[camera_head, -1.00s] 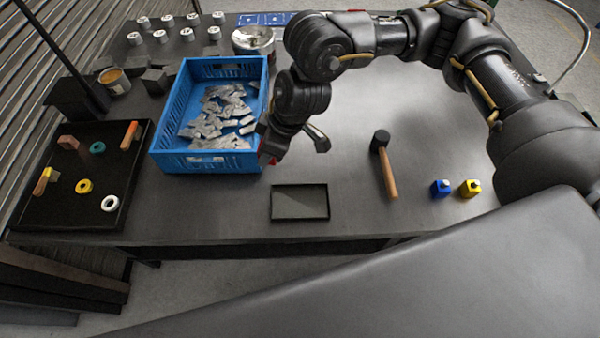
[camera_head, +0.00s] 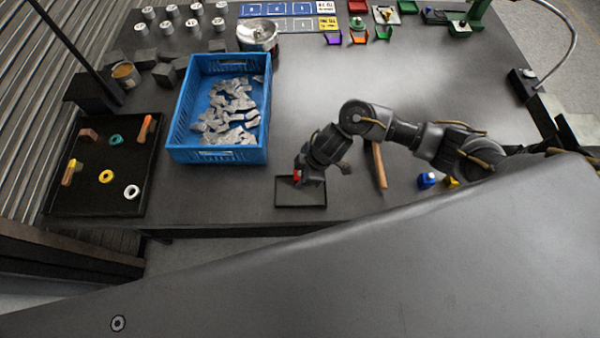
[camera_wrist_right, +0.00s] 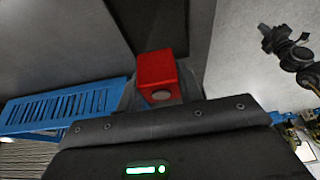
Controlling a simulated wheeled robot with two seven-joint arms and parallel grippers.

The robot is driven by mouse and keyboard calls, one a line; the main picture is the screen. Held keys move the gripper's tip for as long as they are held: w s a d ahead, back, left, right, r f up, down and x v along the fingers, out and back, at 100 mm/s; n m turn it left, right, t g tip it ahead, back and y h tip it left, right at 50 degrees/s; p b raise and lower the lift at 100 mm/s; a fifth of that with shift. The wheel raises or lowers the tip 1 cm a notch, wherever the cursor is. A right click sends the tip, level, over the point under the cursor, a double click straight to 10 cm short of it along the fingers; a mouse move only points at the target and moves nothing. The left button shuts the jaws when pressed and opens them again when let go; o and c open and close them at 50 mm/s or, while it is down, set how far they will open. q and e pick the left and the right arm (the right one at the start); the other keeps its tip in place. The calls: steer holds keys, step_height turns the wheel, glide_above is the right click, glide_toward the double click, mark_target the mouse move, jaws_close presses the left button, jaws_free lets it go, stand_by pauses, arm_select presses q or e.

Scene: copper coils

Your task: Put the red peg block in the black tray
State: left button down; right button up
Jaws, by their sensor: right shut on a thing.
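The red peg block (camera_head: 297,176) is in my right gripper (camera_head: 302,180), which is shut on it. The block also shows in the right wrist view (camera_wrist_right: 157,72) as a red block with a round grey spot on its near face. The black tray (camera_head: 310,206) is a small, shallow rectangle near the table's front edge. The right gripper and block are over the tray's back left part in the head view; the height above it is hard to tell. My left gripper is not in view.
A blue crate (camera_head: 218,156) of grey metal pieces stands left of the tray. A hammer (camera_head: 379,168) lies to the right, partly behind my arm. Blue (camera_head: 426,181) and yellow (camera_head: 451,183) blocks are further right. A dark board (camera_head: 92,203) with coloured rings is at the left.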

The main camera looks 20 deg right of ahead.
steer(key=shift+f, duration=0.15)
steer(key=shift+f+b, duration=0.75)
steer(key=shift+f, duration=0.45)
step_height(320, 180, down, 5)
steer(key=b, duration=0.5)
steer(key=shift+r, duration=0.2)
steer(key=shift+f+b, duration=0.2)
steer(key=shift+b, duration=0.1)
steer(key=shift+f, duration=0.3)
steer(key=o, duration=1)
